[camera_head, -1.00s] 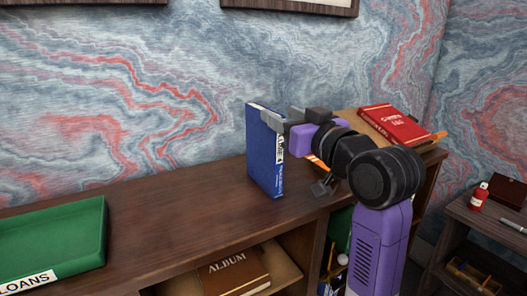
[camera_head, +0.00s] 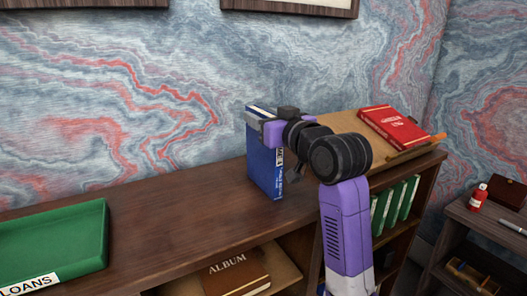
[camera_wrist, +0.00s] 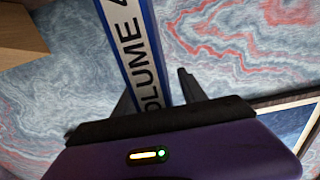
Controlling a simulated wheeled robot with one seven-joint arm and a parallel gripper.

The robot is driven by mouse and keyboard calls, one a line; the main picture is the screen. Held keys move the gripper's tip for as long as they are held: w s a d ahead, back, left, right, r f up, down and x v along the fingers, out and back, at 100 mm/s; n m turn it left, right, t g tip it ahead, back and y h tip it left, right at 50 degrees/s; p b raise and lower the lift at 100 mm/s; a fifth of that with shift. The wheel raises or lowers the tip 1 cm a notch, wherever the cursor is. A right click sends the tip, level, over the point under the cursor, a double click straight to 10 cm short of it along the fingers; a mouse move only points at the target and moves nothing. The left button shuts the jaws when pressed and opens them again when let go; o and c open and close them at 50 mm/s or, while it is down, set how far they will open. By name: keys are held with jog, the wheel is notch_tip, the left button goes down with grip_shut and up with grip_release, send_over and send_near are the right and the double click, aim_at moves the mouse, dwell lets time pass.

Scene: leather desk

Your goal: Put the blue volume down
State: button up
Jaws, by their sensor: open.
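The blue volume (camera_head: 262,168) stands upright on top of the dark wooden desk (camera_head: 180,235), with its white label and lettering on the spine side. In the wrist view the spine of the blue volume (camera_wrist: 137,45) reads "VOLUME" and rises between the two fingers. My gripper (camera_head: 262,113) is at the upper part of the volume and partly covers it. In the wrist view my gripper (camera_wrist: 158,92) is open, with one dark finger on each side of the spine. I cannot tell whether either finger touches it.
A green tray (camera_head: 85,232) marked "LOANS" lies at the left. A red book (camera_head: 393,127) rests on a sloped wooden stand (camera_head: 345,125) at the right. A brown album (camera_head: 235,275) and several green binders (camera_head: 396,205) sit on shelves below. The desktop between tray and volume is clear.

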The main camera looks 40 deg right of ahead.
grip_shut()
jog(key=shift+r, duration=0.1)
dwell(1.2)
